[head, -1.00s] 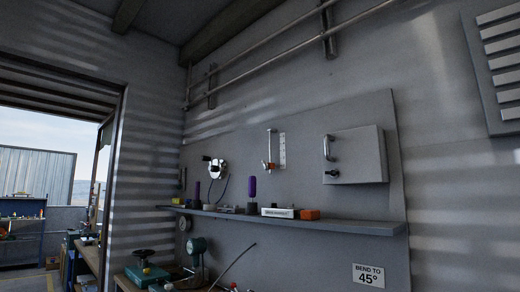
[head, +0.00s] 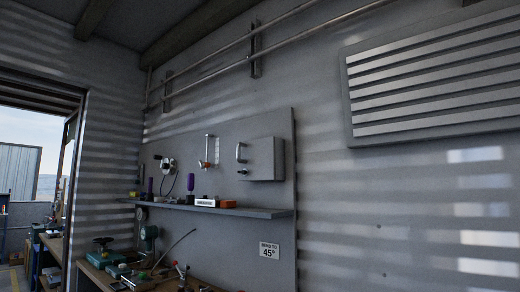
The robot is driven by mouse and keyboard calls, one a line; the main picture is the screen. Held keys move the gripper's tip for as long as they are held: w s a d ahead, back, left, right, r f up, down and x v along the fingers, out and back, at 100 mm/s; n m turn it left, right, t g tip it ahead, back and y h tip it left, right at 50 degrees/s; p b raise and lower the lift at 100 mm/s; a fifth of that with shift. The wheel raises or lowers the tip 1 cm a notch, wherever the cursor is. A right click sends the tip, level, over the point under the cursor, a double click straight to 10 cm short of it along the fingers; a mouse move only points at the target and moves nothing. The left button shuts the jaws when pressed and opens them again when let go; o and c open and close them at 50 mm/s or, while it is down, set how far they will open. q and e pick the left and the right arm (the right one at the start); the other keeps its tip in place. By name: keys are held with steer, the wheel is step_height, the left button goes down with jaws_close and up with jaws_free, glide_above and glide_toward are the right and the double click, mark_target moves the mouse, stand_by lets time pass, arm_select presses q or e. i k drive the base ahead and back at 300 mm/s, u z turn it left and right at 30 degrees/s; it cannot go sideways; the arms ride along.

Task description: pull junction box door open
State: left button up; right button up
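The junction box (head: 264,160) is a grey box on the wall panel, right of the picture's middle-left. Its door looks shut. A pale upright handle (head: 239,152) is at the door's left side, with a small dark knob (head: 242,172) below it. Neither of my grippers shows in the head view, and nothing of mine is near the box.
A shelf (head: 255,212) runs below the box, holding a white labelled block (head: 206,203), an orange block (head: 226,204) and purple-handled tools. A cluttered bench (head: 150,284) stands below. A louvred vent (head: 430,85) is on the wall at right. A doorway opens at far left.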

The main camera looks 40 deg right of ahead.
mark_target(256, 157)
steer(key=z, duration=0.05)
steer(key=k, duration=0.1)
steer(key=z, duration=1.4)
